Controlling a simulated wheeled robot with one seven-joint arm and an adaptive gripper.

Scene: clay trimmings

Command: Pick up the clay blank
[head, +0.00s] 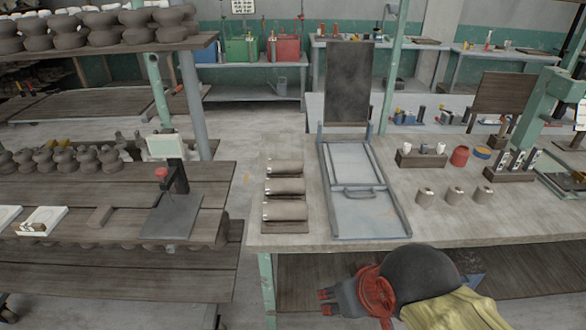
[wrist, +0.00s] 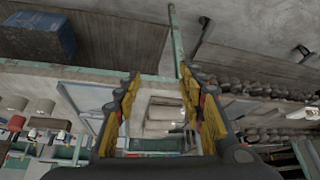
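Three grey-brown clay cylinders (head: 285,187) lie in a row on a small board near the left end of the workbench. The small pieces (wrist: 45,107) show at the left there.
A framed metal tray with a handle (head: 345,225) lies right of the cylinders. A wooden holder (head: 421,160) and red cup (head: 460,156) stand behind the small pieces. A shelf rack (head: 120,184) with a scale (head: 171,216) is left, across a floor gap.

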